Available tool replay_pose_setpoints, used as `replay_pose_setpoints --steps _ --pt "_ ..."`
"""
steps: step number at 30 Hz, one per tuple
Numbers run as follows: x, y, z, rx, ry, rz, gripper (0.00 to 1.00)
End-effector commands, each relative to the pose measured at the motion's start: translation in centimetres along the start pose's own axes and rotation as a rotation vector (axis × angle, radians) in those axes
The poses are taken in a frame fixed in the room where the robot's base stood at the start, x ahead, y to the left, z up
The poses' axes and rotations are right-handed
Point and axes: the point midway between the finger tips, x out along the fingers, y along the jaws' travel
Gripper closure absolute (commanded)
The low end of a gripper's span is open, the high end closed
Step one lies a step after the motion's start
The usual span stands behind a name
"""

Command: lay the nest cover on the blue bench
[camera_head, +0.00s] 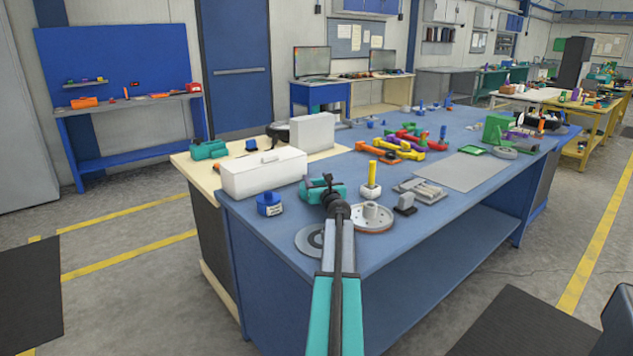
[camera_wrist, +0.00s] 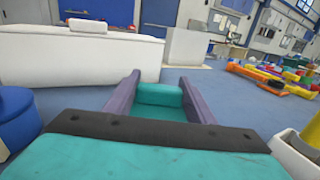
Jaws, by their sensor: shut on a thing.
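My gripper (camera_wrist: 160,88) is in the wrist view, its two dark purple fingers on either side of a small teal block (camera_wrist: 160,95). This block seems to be the held thing; I cannot tell for sure that it is the nest cover. In the head view my gripper (camera_head: 322,188) is over the near end of the blue bench (camera_head: 400,253), just right of a long white box (camera_head: 262,177) with a small handle on top. I cannot tell whether the held thing touches the bench top. The white box (camera_wrist: 85,55) stands ahead left in the wrist view.
A blue round container (camera_head: 269,204), a flanged metal disc (camera_head: 372,215), a yellow post (camera_head: 371,180) and a grey fixture (camera_head: 420,190) surround my gripper. Red and yellow parts (camera_head: 400,147) lie farther back. A grey mat (camera_head: 468,171) is bare. A pale bench (camera_head: 190,172) adjoins at left.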

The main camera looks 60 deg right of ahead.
Motion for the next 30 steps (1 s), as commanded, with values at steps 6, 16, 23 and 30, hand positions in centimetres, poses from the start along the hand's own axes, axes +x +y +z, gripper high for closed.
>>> replay_pose_setpoints --steps 6,16,23,30 --pt "0.01 0.05 -0.13 0.0 0.0 0.001 0.73" --pt "0.01 0.08 -0.22 0.0 0.0 0.001 0.32" --pt "0.02 0.1 -0.12 0.0 0.0 0.001 0.32" --pt "-0.75 0.14 0.05 0.0 0.0 0.001 0.32"
